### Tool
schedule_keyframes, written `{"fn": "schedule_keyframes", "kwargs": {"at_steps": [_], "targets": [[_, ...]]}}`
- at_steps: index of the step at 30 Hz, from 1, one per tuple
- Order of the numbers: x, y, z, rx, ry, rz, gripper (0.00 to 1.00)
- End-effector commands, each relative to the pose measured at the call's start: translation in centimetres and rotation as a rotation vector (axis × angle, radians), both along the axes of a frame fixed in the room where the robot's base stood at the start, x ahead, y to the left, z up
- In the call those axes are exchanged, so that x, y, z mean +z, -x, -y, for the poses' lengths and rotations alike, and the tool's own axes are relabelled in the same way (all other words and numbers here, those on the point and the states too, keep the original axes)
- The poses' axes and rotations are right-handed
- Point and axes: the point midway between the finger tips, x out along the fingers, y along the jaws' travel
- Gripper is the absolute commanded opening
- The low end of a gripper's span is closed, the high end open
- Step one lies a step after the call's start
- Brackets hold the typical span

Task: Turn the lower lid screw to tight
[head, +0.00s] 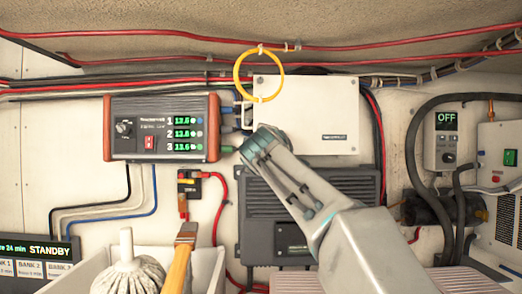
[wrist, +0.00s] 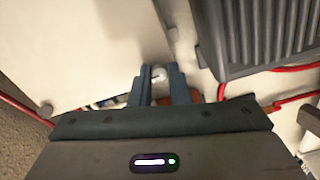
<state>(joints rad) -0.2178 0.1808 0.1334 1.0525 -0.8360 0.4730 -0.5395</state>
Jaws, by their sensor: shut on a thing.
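The white box lid (head: 310,115) is on the wall at upper centre, and it fills the upper left of the wrist view (wrist: 80,45). My gripper (wrist: 159,84) is at the lid's lower left in the head view, where my own wrist covers that corner and the fingers. In the wrist view its two blue-grey fingers are shut on a small pale knob, the lower lid screw (wrist: 158,73). Most of the screw is hidden between the fingers, and its turn angle cannot be read.
A yellow ring (head: 236,77) hangs over the lid's upper left. A charger with green readouts (head: 140,128) is close on the left. A dark finned unit (head: 258,215) is below the lid. Red cables (head: 219,210) run nearby.

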Motion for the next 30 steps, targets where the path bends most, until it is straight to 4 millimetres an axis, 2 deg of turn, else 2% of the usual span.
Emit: {"fn": "schedule_keyframes", "kwargs": {"at_steps": [1,2,3,4,13,17,20,30], "targets": [[-0.1,0.0,0.0,-0.001,0.000,-0.001,0.00],[-0.1,0.0,0.0,-0.001,0.000,-0.001,0.24],[-0.1,0.0,0.0,-0.001,0.000,-0.001,0.35],[-0.1,0.0,0.0,-0.001,0.000,-0.001,0.38],[0.0,0.1,0.0,0.000,0.001,0.000,0.38],[-0.1,1.2,0.0,0.001,0.001,0.001,0.38],[-0.2,2.7,0.0,0.002,0.001,0.002,0.38],[-0.2,9.7,0.0,0.001,0.001,0.002,0.38]]}}
